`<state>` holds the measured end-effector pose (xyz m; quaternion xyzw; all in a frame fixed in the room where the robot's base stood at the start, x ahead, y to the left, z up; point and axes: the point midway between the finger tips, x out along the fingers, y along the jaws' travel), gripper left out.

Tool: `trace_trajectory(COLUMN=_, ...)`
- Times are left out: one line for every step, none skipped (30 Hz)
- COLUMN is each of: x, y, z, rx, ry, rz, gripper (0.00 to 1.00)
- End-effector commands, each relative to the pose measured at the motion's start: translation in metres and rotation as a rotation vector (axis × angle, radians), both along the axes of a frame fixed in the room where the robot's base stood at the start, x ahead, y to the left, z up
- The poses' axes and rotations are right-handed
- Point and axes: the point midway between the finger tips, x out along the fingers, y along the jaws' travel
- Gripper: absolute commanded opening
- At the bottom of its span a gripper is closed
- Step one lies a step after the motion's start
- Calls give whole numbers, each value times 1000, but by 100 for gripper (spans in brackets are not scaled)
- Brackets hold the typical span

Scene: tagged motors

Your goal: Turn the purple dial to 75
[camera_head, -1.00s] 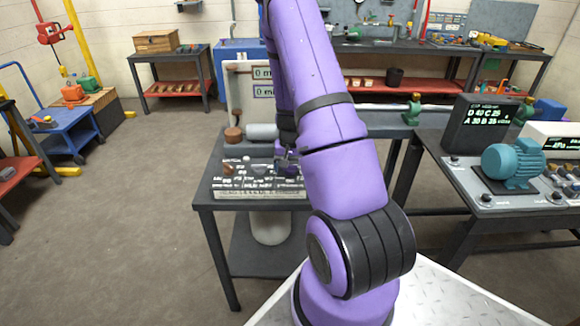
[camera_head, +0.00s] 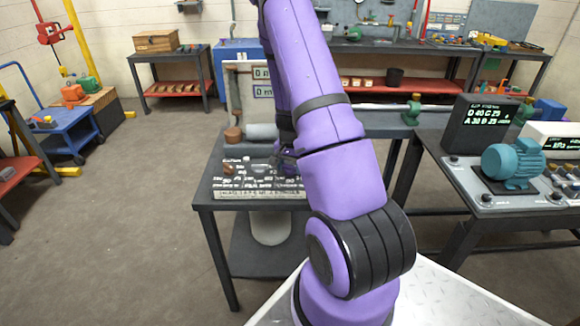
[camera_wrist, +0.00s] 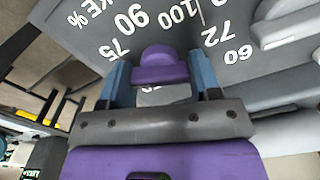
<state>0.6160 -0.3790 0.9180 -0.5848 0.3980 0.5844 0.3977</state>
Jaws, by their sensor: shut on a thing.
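The purple dial (camera_wrist: 158,63) sits on a grey panel in the wrist view. My gripper (camera_wrist: 160,78) is shut on it, with one blue finger on each side. Printed white numbers 75, 90 and 100 show around the dial's far side. The 60 and 72 belong to the scale at the right. The dial's pointer mark is not clear to see, so I cannot tell its exact reading. In the head view my gripper (camera_head: 287,158) is low over the panel on the middle table (camera_head: 205,190), partly hidden by my arm.
A grey knob (camera_wrist: 285,25) is close at the right of my gripper in the wrist view. A brown cylinder (camera_head: 233,135) and a grey cylinder (camera_head: 262,132) stand behind the panel. A teal motor (camera_head: 513,165) sits on the right bench.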

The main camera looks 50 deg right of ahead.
Motion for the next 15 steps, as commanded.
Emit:
trace_trajectory(x=0, y=0, z=0, rx=1, ry=1, rz=-40, gripper=34)
trace_trajectory(x=0, y=0, z=0, rx=1, ry=1, rz=-65, gripper=34)
trace_trajectory(x=0, y=1, z=0, rx=1, ry=1, rz=-98, gripper=34)
trace_trajectory(x=0, y=1, z=0, rx=1, ry=0, rz=-124, gripper=34)
trace_trajectory(x=0, y=1, z=0, rx=1, ry=0, rz=-148, gripper=34)
trace_trajectory(x=0, y=1, z=0, rx=1, ry=1, rz=-178, gripper=34)
trace_trajectory(x=0, y=1, z=0, rx=2, ry=2, rz=-201, gripper=34)
trace_trajectory(x=0, y=1, z=0, rx=2, ry=2, rz=-223, gripper=34)
trace_trajectory(x=0, y=1, z=0, rx=2, ry=1, rz=-252, gripper=34)
trace_trajectory(x=0, y=1, z=0, rx=2, ry=1, rz=-272, gripper=34)
trace_trajectory(x=0, y=1, z=0, rx=2, ry=1, rz=-290, gripper=34)
trace_trajectory(x=0, y=1, z=0, rx=2, ry=1, rz=-314, gripper=34)
trace_trajectory(x=0, y=1, z=0, rx=2, ry=1, rz=-330, gripper=34)
trace_trajectory(x=0, y=1, z=0, rx=2, ry=1, rz=-346, gripper=34)
trace_trajectory(x=0, y=1, z=0, rx=2, ry=0, rz=-365, gripper=34)
